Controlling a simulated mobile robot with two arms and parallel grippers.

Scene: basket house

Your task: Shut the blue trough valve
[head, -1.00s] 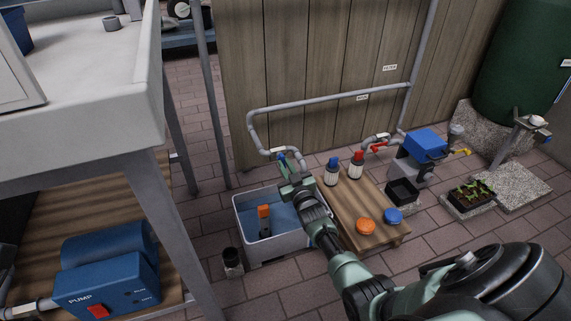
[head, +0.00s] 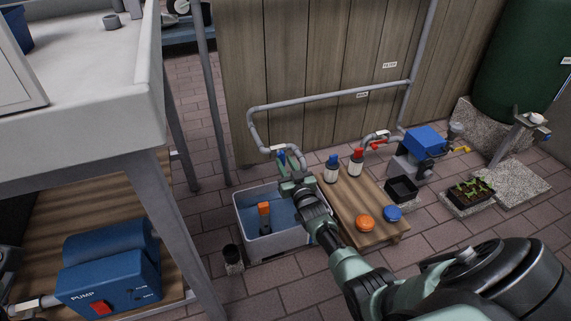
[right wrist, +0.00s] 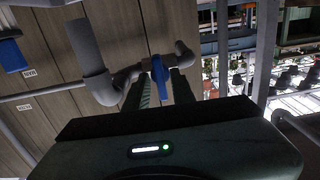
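The blue trough valve (head: 281,156) sits on the grey pipe end above the trough (head: 240,222). In the right wrist view its blue lever (right wrist: 159,76) hangs below the pipe, between the two green fingers of my right gripper (right wrist: 162,88). The fingers are apart, one on each side of the lever; I cannot tell whether either touches it. In the head view my right gripper (head: 291,163) is at the valve and partly hides it. The trough below holds bluish water and an orange-topped item (head: 264,212).
A low wooden table (head: 350,207) right of the trough bears two bottles, an orange lid (head: 365,222) and a blue lid (head: 393,214). A red valve (head: 377,144) is on the pipe behind it. A workbench leg (head: 180,235) stands at left.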

